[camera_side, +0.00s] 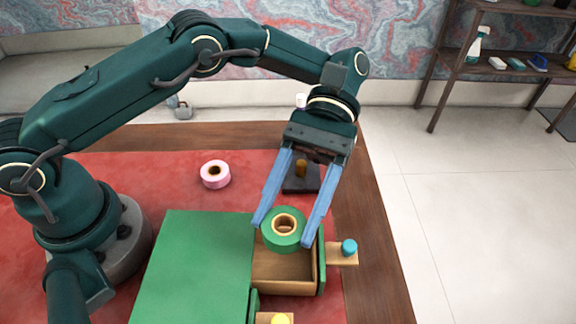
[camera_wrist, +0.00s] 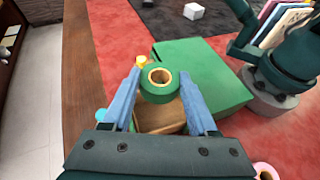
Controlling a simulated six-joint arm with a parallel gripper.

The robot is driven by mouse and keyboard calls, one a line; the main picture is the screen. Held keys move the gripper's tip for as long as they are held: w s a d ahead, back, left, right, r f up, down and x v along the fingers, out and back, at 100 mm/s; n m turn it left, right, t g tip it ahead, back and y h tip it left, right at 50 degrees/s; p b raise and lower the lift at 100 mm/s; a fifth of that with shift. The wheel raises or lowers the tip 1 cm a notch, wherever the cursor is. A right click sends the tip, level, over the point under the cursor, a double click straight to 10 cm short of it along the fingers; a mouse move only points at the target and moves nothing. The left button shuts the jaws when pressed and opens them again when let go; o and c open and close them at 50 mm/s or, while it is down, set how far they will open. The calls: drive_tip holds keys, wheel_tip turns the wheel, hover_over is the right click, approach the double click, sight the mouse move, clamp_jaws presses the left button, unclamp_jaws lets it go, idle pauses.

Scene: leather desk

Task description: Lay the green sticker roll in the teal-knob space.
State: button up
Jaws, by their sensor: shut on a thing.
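The green sticker roll (camera_side: 284,229) is held between the two blue fingers of my gripper (camera_side: 283,228), over the open drawer with the teal knob (camera_side: 349,247). The roll also shows between the fingertips in the wrist view (camera_wrist: 159,85). The teal-knob drawer (camera_side: 284,272) is pulled out of the green cabinet (camera_side: 195,265), and its wooden floor shows bare below the roll. In the wrist view the drawer (camera_wrist: 160,120) lies beneath the roll and partly hidden by it.
A yellow knob (camera_side: 281,319) marks another drawer at the near edge. A pink roll (camera_side: 215,174) lies on the red desk top, and a dark stand with a wooden peg (camera_side: 300,170) stands behind my gripper.

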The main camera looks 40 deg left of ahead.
hover_over(289, 257)
drive_tip(key=shift+f, duration=2.5)
drive_tip(key=o, duration=1.4)
